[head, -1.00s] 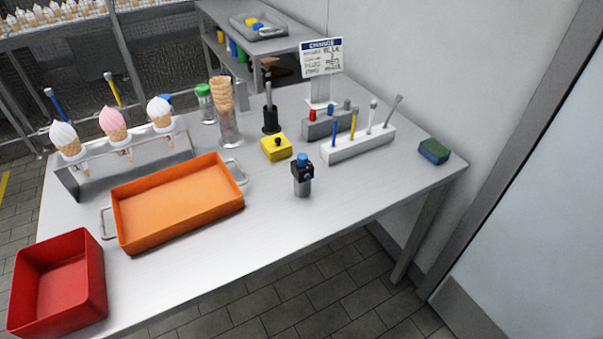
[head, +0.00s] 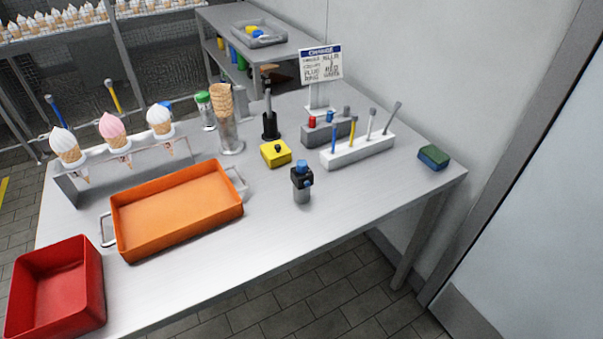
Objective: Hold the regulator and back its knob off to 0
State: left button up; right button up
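The regulator (head: 302,186) stands upright on the metal table, right of the orange tray. It has a dark body, a grey lower part and a blue knob (head: 302,167) on top. A small blue part shows on its right side. The knob's scale or setting is too small to read. Neither of my grippers is in the head view, and nothing touches the regulator.
An orange tray (head: 177,243) and a red bin (head: 95,285) stand to the left. Behind the regulator are a yellow block (head: 276,158), a white tool rack (head: 345,158) and a sign (head: 320,64). A green-blue sponge (head: 434,155) lies right. The table front near the regulator is clear.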

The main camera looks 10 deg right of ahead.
aim_at(302, 164)
jog(key=i+l+u, duration=0.15)
jog(key=l+u, duration=0.2)
jog(key=l, duration=0.4)
jog(key=l+u, duration=0.3)
jog(key=l, duration=0.5)
jog(key=k, duration=0.4)
